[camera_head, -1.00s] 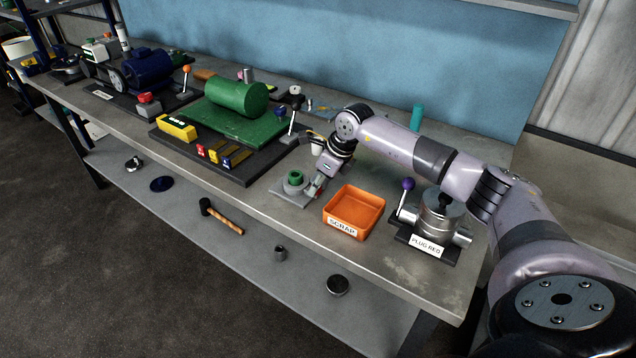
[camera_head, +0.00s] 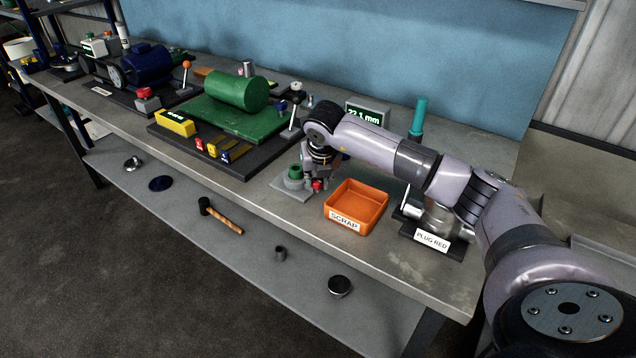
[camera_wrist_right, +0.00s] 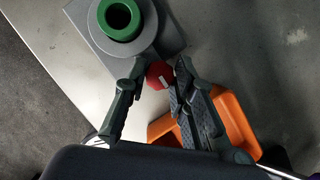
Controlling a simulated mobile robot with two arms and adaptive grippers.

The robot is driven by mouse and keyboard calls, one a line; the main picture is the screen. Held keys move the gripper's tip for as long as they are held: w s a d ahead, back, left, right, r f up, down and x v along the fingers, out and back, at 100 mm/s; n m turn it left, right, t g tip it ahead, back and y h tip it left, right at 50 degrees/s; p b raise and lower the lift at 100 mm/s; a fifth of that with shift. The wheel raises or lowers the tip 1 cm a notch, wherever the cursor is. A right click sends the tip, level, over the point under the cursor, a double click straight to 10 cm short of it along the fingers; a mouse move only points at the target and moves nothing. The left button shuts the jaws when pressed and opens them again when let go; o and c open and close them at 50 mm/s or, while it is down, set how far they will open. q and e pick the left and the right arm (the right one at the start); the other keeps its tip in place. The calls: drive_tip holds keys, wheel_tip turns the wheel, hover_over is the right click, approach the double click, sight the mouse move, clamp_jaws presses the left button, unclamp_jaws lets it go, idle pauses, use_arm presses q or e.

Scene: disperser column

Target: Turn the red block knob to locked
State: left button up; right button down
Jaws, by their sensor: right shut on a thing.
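The red knob (camera_wrist_right: 159,75) shows in the right wrist view with a small white mark on its face. It sits beside a grey fixture plate (camera_wrist_right: 98,46) with a green ring (camera_wrist_right: 118,18) on a round grey base. My right gripper (camera_wrist_right: 160,70) is shut on the red knob, one finger on each side of it. In the head view the red knob (camera_head: 318,186) shows just under the right gripper (camera_head: 321,178), to the right of the green ring (camera_head: 295,172). My left gripper is not in view.
An orange scrap tray (camera_head: 357,226) stands right next to the fixture, close to the gripper. A "PLUG RED" block (camera_head: 432,242) stands further right, partly behind my arm. A display reading 22.1 mm (camera_head: 366,113) stands behind the arm. A green cylinder machine (camera_head: 235,92) is to the left.

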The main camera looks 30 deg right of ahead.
drive_tip(key=m+h+b, duration=0.1)
drive_tip(key=m, duration=0.2)
drive_tip(key=shift+w+a+g+b, duration=0.1)
drive_tip(key=shift+g+b, duration=0.2)
drive_tip(key=shift+g, duration=0.1)
drive_tip(key=shift+m+g+h+b, duration=0.3)
drive_tip(key=shift+m+h+b, duration=0.15)
drive_tip(key=shift+m, duration=0.85)
drive_tip(key=c, duration=1.3)
unclamp_jaws()
drive_tip(key=shift+c, duration=0.2)
drive_tip(key=v, duration=0.8)
